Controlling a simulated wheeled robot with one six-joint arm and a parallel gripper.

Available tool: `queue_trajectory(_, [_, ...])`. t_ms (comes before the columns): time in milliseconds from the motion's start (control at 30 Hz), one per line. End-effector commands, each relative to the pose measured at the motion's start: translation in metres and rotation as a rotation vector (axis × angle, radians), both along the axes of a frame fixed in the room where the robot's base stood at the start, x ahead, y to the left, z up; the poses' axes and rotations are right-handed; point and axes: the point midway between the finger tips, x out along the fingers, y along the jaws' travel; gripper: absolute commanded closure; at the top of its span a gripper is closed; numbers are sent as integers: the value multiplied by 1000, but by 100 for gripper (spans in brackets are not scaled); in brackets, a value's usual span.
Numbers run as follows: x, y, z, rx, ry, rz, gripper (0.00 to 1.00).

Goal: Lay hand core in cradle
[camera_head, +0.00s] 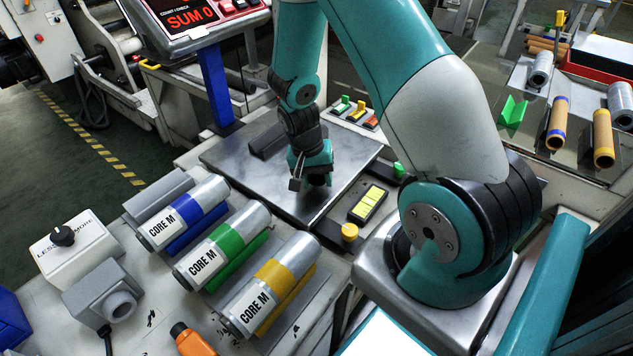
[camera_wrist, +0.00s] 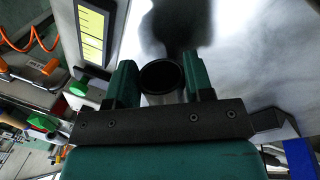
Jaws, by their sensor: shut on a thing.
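My gripper (camera_head: 311,180) is low over the metal plate (camera_head: 235,165), pointing down. In the wrist view its two green fingers (camera_wrist: 162,85) are shut on a dark round-ended piece (camera_wrist: 162,77), which looks like the end of a core. In the head view the gripper hides most of this piece, and I cannot tell whether it touches the plate. A dark angular block (camera_head: 268,140) lies on the plate just left of and behind the gripper. It may be the cradle, but its shape is partly hidden.
Silver cores marked CORE M with blue (camera_head: 183,213), green (camera_head: 222,247) and yellow (camera_head: 268,283) bands lie front left. A yellow-lit panel (camera_head: 368,203) and yellow knob (camera_head: 349,233) are right of the plate. A blue post (camera_head: 214,85) stands behind. The plate's front left is clear.

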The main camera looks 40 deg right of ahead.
Motion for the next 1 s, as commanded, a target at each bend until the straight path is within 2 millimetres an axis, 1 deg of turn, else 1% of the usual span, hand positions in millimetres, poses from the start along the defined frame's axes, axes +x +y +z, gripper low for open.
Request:
queue_trajectory(33, [0,0,-6,0,0,0,78])
queue_trajectory(67, [0,0,-7,0,0,0,78])
queue_trajectory(300, [0,0,-7,-1,-1,0,78])
queue_trajectory(433, [0,0,-11,-1,-1,0,78])
queue_trajectory(467, [0,0,-10,-1,-1,0,46])
queue_trajectory(500, [0,0,-10,-1,-1,0,36])
queue_trajectory(533, [0,0,-10,-1,-1,0,30])
queue_trajectory(567, [0,0,-9,-1,-1,0,27])
queue_trajectory(833, [0,0,-8,-1,-1,0,27])
queue_trajectory(933, [2,1,0,-1,-3,1,27])
queue_trajectory(1000, [3,2,11,-2,-4,1,27])
